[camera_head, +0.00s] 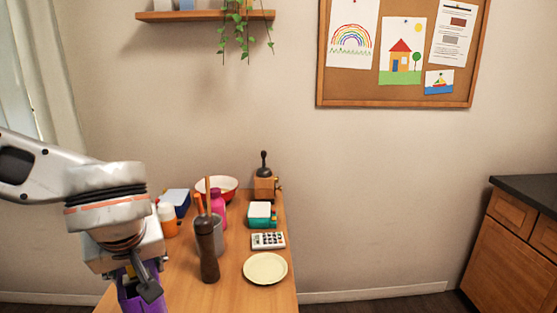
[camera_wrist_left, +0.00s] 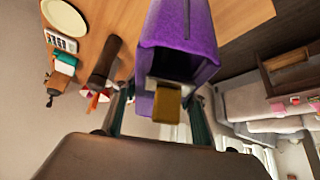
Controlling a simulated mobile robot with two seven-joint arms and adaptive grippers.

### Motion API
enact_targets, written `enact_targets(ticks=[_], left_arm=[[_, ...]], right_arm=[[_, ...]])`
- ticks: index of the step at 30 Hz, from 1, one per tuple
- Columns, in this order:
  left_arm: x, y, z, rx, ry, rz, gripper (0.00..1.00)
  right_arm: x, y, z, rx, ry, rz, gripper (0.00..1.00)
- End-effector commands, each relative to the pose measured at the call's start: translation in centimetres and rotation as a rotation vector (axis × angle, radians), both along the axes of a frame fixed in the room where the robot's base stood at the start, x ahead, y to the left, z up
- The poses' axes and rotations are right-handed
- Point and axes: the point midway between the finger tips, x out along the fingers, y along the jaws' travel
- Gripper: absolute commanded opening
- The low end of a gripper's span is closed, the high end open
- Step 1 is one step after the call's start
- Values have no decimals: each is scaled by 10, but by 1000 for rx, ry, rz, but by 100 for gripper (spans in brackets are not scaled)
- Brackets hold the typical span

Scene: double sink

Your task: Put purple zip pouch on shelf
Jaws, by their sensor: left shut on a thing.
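The purple zip pouch (camera_head: 129,297) is at the lower left of the head view, at the near end of the wooden table. My left gripper (camera_head: 142,283) is shut on it from above and hides part of it. In the left wrist view the pouch (camera_wrist_left: 180,28) fills the space between and beyond the fingers (camera_wrist_left: 160,112), its dark hollow end facing the camera with a yellowish-brown piece at it. I cannot tell whether the pouch touches the table. A wooden wall shelf (camera_head: 205,15) shows at the top of the head view. My right gripper is not in view.
The table (camera_head: 184,294) holds a dark pepper mill (camera_head: 208,250), a cream plate (camera_head: 265,268), a calculator (camera_head: 268,240), a coffee grinder (camera_head: 264,187), a red-rimmed bowl (camera_head: 217,186) and other items. A plant (camera_head: 240,28) trails from the shelf. The wall below the shelf is bare.

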Motion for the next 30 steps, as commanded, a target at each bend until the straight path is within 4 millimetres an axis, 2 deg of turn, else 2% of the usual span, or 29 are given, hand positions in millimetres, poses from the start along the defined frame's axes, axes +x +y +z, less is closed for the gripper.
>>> enact_targets(ticks=[3,6,16,17,20,21,30], left_arm=[[-2,-3,0,-4,-1,-148,19],[-3,-6,-1,-2,-1,-220,19],[-4,-8,-2,-1,2,-252,19],[-4,-8,-2,-2,1,-252,19],[-3,-8,-1,0,0,-251,19],[-3,-8,-1,0,0,-251,19],[-3,-7,-1,0,0,-250,19]], right_arm=[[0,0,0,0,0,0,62],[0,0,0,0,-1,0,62],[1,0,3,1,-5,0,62],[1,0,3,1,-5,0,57],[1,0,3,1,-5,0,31],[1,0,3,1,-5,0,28],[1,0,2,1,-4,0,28]])
